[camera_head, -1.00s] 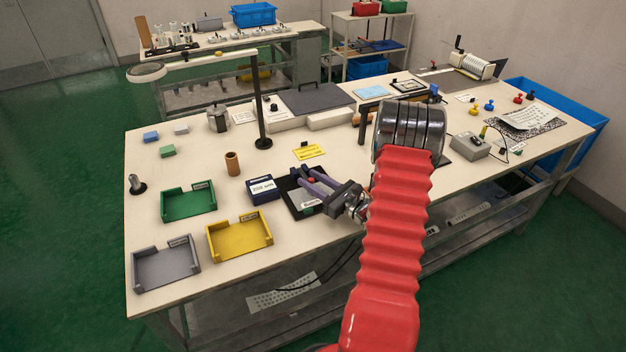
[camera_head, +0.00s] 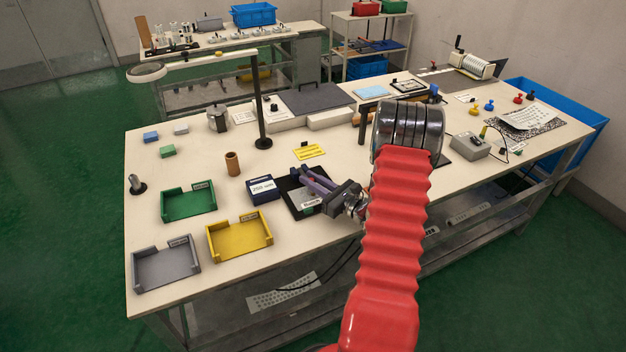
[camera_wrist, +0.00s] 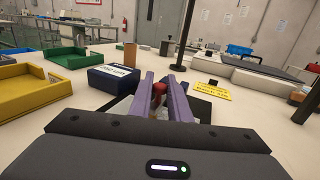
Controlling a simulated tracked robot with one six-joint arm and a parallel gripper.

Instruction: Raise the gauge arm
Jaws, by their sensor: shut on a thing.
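My gripper (camera_head: 308,177), with two purple fingers, is low over a black plate (camera_head: 292,196) near the table's front edge. It is shut on a small red part (camera_wrist: 158,91), which shows between the fingers in the wrist view. This red part seems to belong to the gauge arm on the black plate; the rest of the arm is mostly hidden by my fingers. A white label (camera_head: 310,204) lies at the plate's front. The fingertips (camera_wrist: 160,80) reach past the red part in the wrist view.
A dark blue box (camera_head: 263,190) with a white label stands just left of the plate. Yellow (camera_head: 240,238), green (camera_head: 189,203) and grey (camera_head: 165,266) trays lie further left. A yellow card (camera_head: 310,152) and a black lamp post (camera_head: 261,115) are behind.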

